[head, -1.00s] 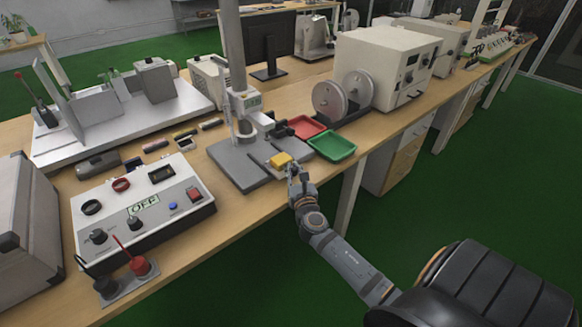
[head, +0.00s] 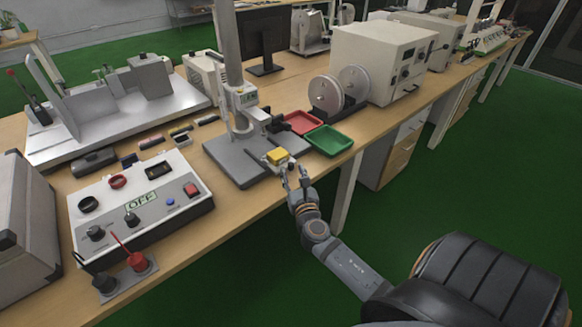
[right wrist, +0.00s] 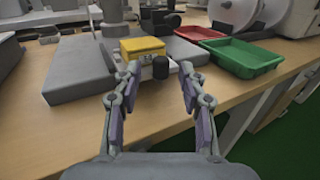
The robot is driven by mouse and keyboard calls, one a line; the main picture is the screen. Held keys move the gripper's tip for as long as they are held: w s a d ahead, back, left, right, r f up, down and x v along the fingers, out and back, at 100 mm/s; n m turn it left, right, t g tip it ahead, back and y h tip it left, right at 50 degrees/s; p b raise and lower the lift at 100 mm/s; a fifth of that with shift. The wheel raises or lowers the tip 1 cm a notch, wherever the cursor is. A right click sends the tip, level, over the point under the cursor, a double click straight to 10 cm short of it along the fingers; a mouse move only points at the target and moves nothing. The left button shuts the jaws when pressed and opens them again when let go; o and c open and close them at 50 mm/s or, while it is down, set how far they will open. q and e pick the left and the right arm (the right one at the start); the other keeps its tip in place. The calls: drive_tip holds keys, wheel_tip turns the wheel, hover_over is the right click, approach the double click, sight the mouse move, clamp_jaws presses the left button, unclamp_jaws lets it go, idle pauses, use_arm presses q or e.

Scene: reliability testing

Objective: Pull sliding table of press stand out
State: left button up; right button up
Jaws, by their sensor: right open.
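The press stand (head: 232,165) has a grey base and a tall column on the wooden bench. Its sliding table carries a yellow block (head: 277,157) and has a dark knob at its front. In the right wrist view the yellow block (right wrist: 142,48) sits left of centre, and the black knob (right wrist: 160,67) lies just beyond and between my fingertips. My right gripper (head: 294,178) is open at the bench's front edge, in front of the knob; in the right wrist view its fingers (right wrist: 160,76) are spread and hold nothing. My left gripper is not in view.
A red tray (head: 301,122) and a green tray (head: 329,140) lie right of the stand. A control box (head: 140,205) reading OFF stands to the left. A reel device (head: 340,92) is behind the trays. Free floor lies in front of the bench.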

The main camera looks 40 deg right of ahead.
drive_tip(key=v, duration=0.4)
drive_tip(key=shift+s, duration=0.1)
idle(0.3)
